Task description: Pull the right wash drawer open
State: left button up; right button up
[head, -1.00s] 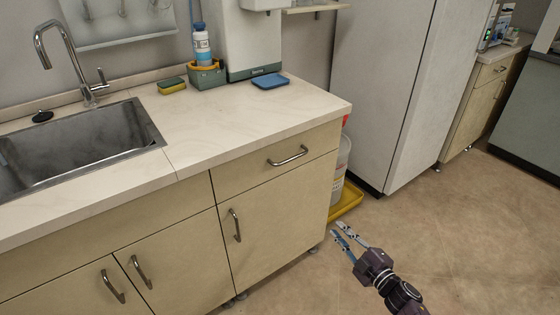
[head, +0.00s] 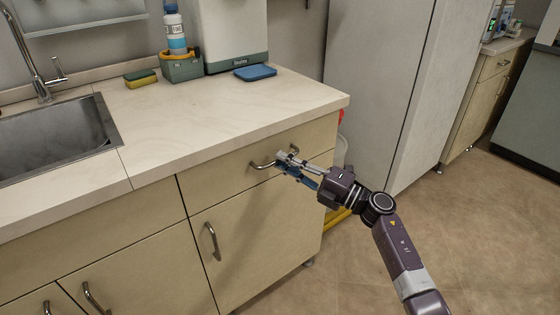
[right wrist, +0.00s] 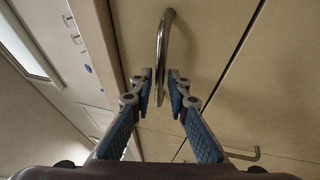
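The right wash drawer (head: 222,186) is the beige front under the counter's right end, and it looks shut. Its curved metal bar handle (head: 259,165) is partly covered by my right gripper (head: 285,158) in the head view. In the right wrist view, the handle (right wrist: 164,38) stands between the two fingertips of the right gripper (right wrist: 160,76). The blue-padded fingers are open, one on each side of the bar, with a small gap visible. I cannot tell whether either finger touches it. My left gripper is not in view.
A cupboard door with its own handle (head: 212,241) is below the drawer. The counter (head: 200,135) above overhangs slightly and holds a blue tray (head: 255,72), a sponge (head: 141,79) and a caddy (head: 181,68). The floor (head: 480,235) to the right is free.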

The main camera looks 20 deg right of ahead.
jog(key=shift+x, duration=0.85)
grip_shut()
